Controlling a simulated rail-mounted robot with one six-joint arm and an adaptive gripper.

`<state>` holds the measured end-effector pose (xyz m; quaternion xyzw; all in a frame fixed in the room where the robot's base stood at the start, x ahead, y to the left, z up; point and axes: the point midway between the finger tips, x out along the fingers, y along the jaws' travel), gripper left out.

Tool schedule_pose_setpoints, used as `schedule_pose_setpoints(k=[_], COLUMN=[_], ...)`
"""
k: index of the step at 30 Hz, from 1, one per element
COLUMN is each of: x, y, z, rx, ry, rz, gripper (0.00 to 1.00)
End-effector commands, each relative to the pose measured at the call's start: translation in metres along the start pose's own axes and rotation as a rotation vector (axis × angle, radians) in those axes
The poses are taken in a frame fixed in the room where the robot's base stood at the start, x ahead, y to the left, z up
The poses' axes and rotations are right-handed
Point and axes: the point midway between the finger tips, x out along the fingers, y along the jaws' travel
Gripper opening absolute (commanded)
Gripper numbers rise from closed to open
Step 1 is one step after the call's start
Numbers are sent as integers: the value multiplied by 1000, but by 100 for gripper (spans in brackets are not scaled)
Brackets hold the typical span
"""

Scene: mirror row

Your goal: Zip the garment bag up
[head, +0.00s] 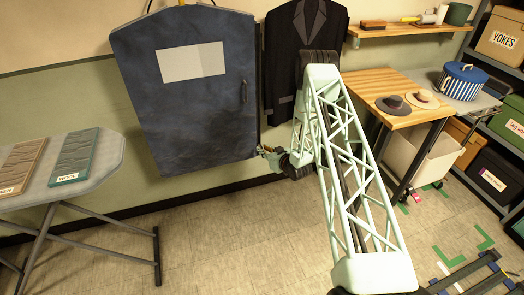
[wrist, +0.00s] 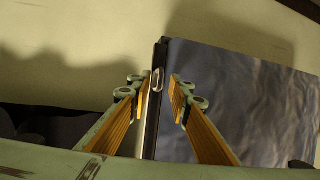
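The garment bag (head: 195,115) hangs against the wall as a dark blue, box-like shape with a pale blank patch. In the wrist view its blue side (wrist: 250,100) fills the right. A dark strip runs along its edge, with a small metallic zip pull (wrist: 157,80) on it. My gripper (head: 264,151) is at the bag's lower right edge. In the wrist view my gripper (wrist: 159,98) is open, its two wood-coloured finger pads on either side of the strip. The pull shows between the fingertips; I cannot tell whether either finger touches it.
A dark suit jacket (head: 300,50) hangs just right of the bag, partly behind my arm. An ironing board (head: 110,160) with two fabric boards stands at the left. A wooden table (head: 395,85) with hats stands at the right. The floor (head: 220,235) below the bag is clear.

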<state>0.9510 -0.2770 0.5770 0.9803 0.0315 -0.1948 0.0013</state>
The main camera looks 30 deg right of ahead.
Motion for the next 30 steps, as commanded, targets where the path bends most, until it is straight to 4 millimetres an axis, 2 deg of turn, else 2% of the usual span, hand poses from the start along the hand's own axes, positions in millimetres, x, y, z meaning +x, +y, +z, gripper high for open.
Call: schedule_pose_setpoints(k=[6, 18, 24, 30], x=[14, 17, 17, 17], y=[0, 0, -1, -2], z=[1, 0, 0, 0], rx=[0, 0, 0, -1], ry=[-1, -1, -1, -2], rz=[0, 0, -1, -3], gripper=[18, 18, 0, 0])
